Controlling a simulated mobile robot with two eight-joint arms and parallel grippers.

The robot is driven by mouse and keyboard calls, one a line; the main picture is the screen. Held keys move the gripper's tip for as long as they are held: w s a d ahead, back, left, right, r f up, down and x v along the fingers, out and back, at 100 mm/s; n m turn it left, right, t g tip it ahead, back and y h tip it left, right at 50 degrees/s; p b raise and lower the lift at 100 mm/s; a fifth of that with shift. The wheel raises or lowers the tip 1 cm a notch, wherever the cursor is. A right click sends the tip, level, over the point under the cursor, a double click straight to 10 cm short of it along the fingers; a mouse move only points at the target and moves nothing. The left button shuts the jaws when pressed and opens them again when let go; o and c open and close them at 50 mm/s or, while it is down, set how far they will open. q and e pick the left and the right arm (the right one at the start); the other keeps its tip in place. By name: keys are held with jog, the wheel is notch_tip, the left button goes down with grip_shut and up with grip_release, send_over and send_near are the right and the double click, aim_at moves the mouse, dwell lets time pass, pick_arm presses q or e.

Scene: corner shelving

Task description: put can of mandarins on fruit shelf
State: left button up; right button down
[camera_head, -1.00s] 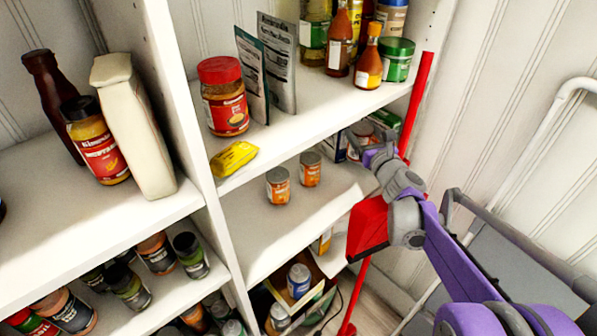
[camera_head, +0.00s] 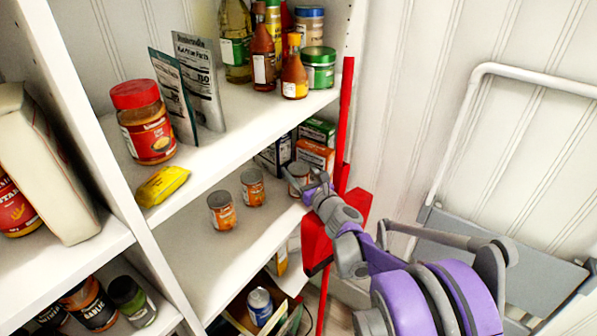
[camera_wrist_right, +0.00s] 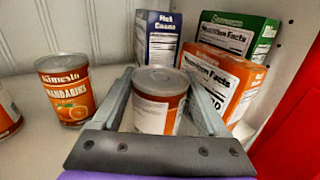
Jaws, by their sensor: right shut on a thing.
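The can of mandarins (camera_head: 298,173) stands upright on the middle shelf, at the right end. Its orange and white label side faces the camera in the right wrist view (camera_wrist_right: 157,108). My right gripper (camera_head: 306,186) reaches in from the right with its fingers on either side of this can, shut on it. Two more cans with orange labels, one (camera_head: 222,210) and another (camera_head: 252,187), stand to its left on the same shelf. In the right wrist view the nearer label, on a can (camera_wrist_right: 68,92), reads "Mandarins". My left gripper is not in view.
Behind the held can stand a blue box (camera_wrist_right: 162,38), an orange box (camera_wrist_right: 222,80) and a green box (camera_wrist_right: 238,38). A red upright post (camera_head: 346,110) is close to my right arm. Free shelf surface (camera_head: 190,245) shows at front left.

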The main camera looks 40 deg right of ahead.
jog(key=shift+f, duration=0.15)
grip_release()
jog(key=shift+s+r, duration=0.15)
jog(key=shift+r, duration=0.05)
jog(key=s, duration=0.3)
jog(key=s+a, duration=0.1)
jog(key=s, duration=0.3)
jog(key=s+a+p, duration=0.1)
jog(key=s, duration=0.2)
jog(key=shift+s, duration=0.25)
jog(key=shift+s+a, duration=0.15)
jog(key=shift+s, duration=0.35)
jog(key=shift+a, duration=0.1)
